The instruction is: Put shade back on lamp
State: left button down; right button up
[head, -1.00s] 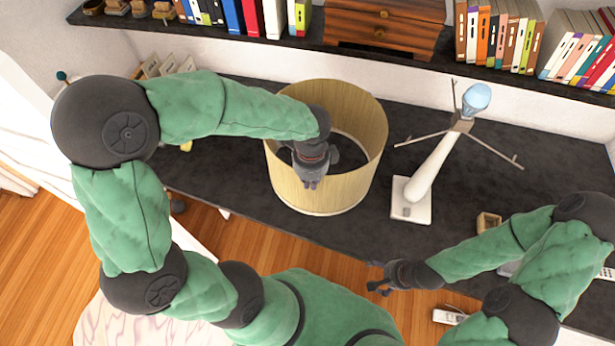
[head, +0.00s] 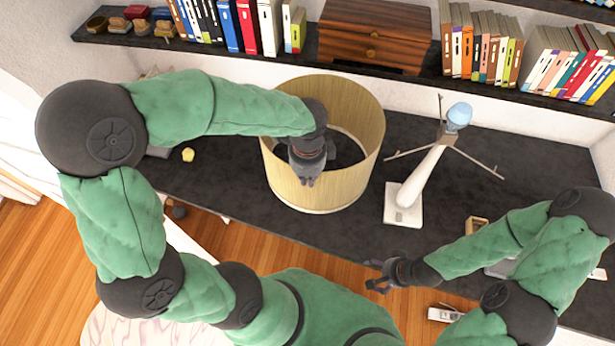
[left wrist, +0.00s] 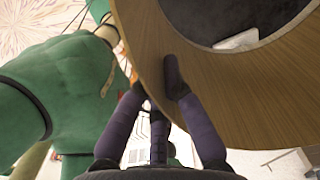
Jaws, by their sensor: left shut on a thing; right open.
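The lamp shade (head: 362,100), a wide tan open drum, is at the middle of the dark desk. My left gripper (head: 307,180) is shut on the near wall of the shade. In the left wrist view, the fingers (left wrist: 158,80) are at the edge of the shade (left wrist: 225,90), with the dark desk visible through its opening. The lamp (head: 423,175) stands right of the shade, with a white base and stem, a pale blue bulb (head: 459,114) and thin support arms reaching outward. My right gripper (head: 372,276) is open and empty in front of the desk, below the lamp.
A shelf above the desk holds several books (head: 480,50) and a wooden drawer box (head: 375,35). A small wooden holder (head: 477,226) lies right of the lamp base. A small yellow item (head: 188,154) is on the desk at left. The desk's far right is mostly clear.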

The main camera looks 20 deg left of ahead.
pick_arm(q)
notch_tip(320, 180, up, 6)
jog(key=p, duration=0.4)
jog(key=shift+r+p, duration=0.25)
jog(key=shift+p, duration=0.15)
pick_arm(e)
notch_tip(320, 180, up, 5)
jog(key=shift+r, duration=0.1)
pick_arm(q)
jog(key=shift+w, duration=0.1)
